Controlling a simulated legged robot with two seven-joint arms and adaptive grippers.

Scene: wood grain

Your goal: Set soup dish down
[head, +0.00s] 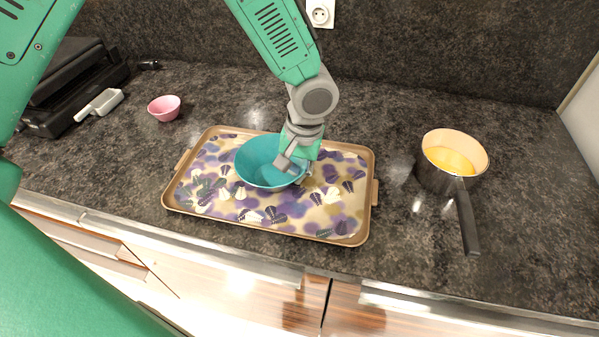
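The soup dish is a teal bowl (258,168), upright over the middle of a tray (190,206) with a purple and cream leaf pattern and a tan rim. Whether its base touches the tray is hard to tell, as its underside is hidden. My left gripper (294,170) is at the bowl's right rim, with one grey finger inside the bowl and the other at the outer side. It looks shut on the rim, and it hides part of the bowl's right edge. My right gripper is out of view.
A saucepan (432,178) with yellow-orange contents stands right of the tray, its handle pointing to the front. A small pink bowl (164,108) and a dark appliance (78,82) with a light handle are at the left. A wall socket (320,13) is behind. Dark countertop is free between tray and saucepan.

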